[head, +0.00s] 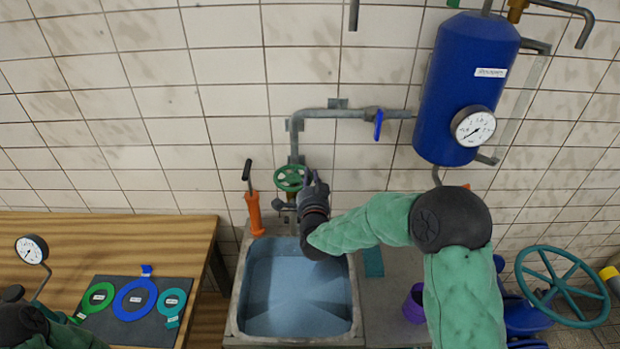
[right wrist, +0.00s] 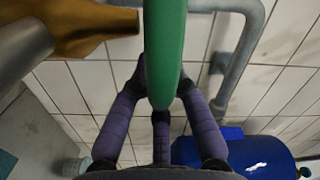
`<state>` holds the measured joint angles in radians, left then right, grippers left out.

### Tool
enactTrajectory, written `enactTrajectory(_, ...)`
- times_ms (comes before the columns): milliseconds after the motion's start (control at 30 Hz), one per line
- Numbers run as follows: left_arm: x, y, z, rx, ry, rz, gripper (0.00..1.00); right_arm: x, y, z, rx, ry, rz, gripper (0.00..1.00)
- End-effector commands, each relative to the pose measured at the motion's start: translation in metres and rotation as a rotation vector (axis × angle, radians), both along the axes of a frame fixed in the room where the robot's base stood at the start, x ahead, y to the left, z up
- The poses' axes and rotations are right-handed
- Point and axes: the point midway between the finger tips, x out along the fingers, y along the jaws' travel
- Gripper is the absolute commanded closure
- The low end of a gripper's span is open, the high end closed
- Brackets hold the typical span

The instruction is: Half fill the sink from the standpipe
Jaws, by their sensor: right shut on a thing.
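The sink (head: 238,318) is a square metal basin below the wall. Its inside is an even blue-grey like water, but I cannot tell the level. The standpipe (head: 294,140) is a grey pipe that comes down behind it, with a green handwheel (head: 290,178) on its valve. My right gripper (head: 312,190) is at the right side of this wheel. In the right wrist view my right gripper's purple-grey fingers (right wrist: 163,115) are shut on the green wheel rim (right wrist: 166,50). A brass spout (right wrist: 80,30) shows beside it. My left arm is at the lower left; its jaws are unclear.
A blue tank (head: 468,75) with a gauge (head: 473,126) hangs at the right. A blue-handled valve (head: 378,124) sits on the pipe. An orange pump-like tool (head: 254,212) stands left of the sink. A wooden bench (head: 110,235) holds a mat with colored rings. A purple cup (head: 413,305) stands right.

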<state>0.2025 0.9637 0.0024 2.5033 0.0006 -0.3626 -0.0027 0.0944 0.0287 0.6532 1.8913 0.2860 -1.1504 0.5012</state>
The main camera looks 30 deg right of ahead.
Motion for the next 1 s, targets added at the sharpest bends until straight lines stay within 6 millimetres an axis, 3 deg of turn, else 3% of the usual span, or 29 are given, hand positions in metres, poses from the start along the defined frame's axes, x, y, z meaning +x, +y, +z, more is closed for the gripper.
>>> enactTrajectory(1000,0.0,0.0,-0.034,0.0,0.0,0.0,0.62,-0.023,0.029,-0.003,-0.001,0.004,-0.762,1.0)
